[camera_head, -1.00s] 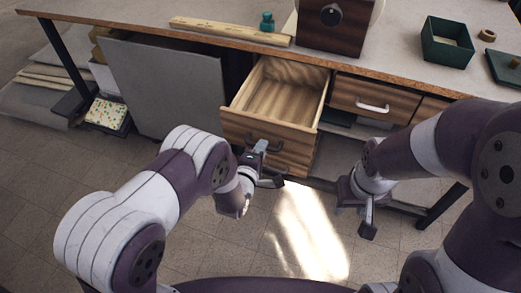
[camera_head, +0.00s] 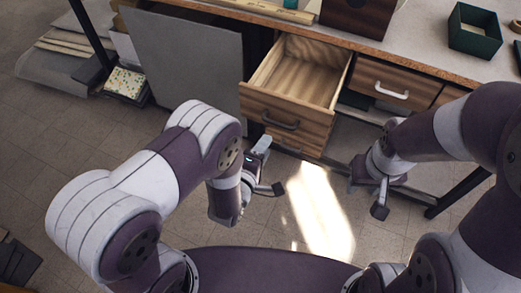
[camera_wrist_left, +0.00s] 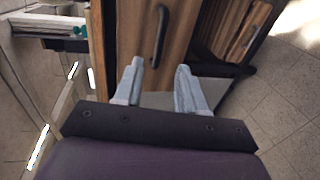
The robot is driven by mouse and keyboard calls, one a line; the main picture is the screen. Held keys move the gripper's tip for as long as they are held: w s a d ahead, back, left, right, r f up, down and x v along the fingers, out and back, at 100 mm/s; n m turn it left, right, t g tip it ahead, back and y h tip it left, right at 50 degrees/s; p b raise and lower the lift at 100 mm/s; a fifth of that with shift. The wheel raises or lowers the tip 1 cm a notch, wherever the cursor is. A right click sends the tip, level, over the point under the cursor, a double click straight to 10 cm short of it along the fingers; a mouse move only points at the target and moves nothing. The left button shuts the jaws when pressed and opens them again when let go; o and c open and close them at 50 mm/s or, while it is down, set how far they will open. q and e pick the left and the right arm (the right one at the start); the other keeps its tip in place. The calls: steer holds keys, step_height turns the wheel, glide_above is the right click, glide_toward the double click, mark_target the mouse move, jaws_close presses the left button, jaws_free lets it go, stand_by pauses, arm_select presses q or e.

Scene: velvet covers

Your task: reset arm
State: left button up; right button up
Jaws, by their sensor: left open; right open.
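My left gripper (camera_head: 268,168) is open and empty in the head view, below and in front of the pulled-out wooden drawer. In the left wrist view its two pale fingers (camera_wrist_left: 158,88) are spread apart, with the drawer's dark handle (camera_wrist_left: 160,35) beyond them and not between them. My right gripper (camera_head: 366,190) is open over the floor at the right, below the closed drawers, and holds nothing that I can see. The open drawer (camera_head: 290,112) looks empty inside.
The workbench (camera_head: 400,62) runs across the back, with a dark green box (camera_head: 474,42) on it. A grey panel (camera_head: 190,62) stands left of the drawer. A dark table leg (camera_head: 458,192) is near my right gripper. The floor in front is clear.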

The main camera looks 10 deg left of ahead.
arm_select(q)
steer(key=v, duration=0.2)
steer(key=shift+s+a, duration=0.1)
steer(key=shift+s, duration=0.15)
